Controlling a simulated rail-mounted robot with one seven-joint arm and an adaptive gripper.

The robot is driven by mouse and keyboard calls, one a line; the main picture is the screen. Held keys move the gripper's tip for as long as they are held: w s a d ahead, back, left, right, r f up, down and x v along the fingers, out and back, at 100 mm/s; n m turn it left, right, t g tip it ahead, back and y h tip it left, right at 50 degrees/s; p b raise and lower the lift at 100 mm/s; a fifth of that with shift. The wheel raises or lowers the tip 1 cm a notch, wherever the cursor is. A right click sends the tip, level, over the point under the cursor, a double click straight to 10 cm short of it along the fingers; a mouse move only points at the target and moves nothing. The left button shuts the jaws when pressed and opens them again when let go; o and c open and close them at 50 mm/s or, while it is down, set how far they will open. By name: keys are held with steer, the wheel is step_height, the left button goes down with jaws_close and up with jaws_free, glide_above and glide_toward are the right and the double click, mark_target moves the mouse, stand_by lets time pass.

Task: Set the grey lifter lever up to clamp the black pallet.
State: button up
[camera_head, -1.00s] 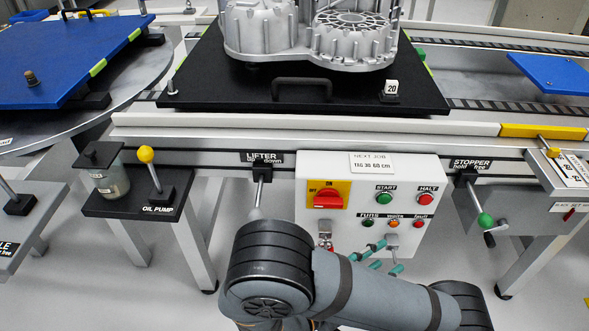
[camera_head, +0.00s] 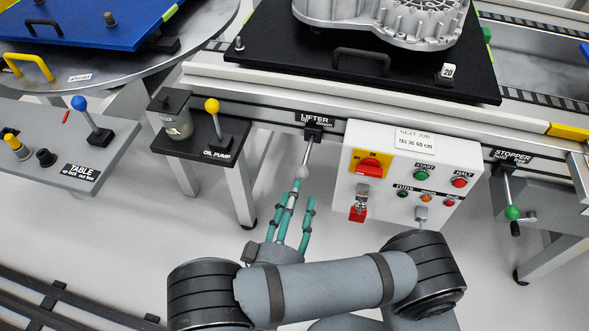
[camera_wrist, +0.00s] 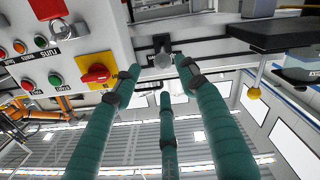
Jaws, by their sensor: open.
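The grey lifter lever (camera_head: 304,160) hangs down from its black mount under the LIFTER label in the head view, its grey knob at the lower end. In the wrist view its knob (camera_wrist: 163,60) shows end-on, between and beyond the fingertips. My gripper (camera_head: 294,193), with teal fingers, is open just below the knob; I cannot tell whether a finger touches it. The fingers (camera_wrist: 160,85) also fill the middle of the wrist view. The black pallet (camera_head: 300,50) lies on the conveyor above the lever and carries a grey metal housing (camera_head: 385,22).
A white control box (camera_head: 415,175) with a red rotary switch is close to the right of the lever. The oil pump shelf (camera_head: 205,140) with a yellow-knobbed lever is to the left. The green-knobbed stopper lever (camera_head: 509,195) hangs farther right.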

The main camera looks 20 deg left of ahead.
mark_target(304, 165)
steer(key=shift+w+a, duration=0.25)
steer(key=shift+w, duration=0.15)
steer(key=w, duration=0.9)
steer(key=shift+w+a, duration=0.1)
steer(key=shift+a, duration=0.1)
steer(key=shift+c, duration=0.7)
jaws_close()
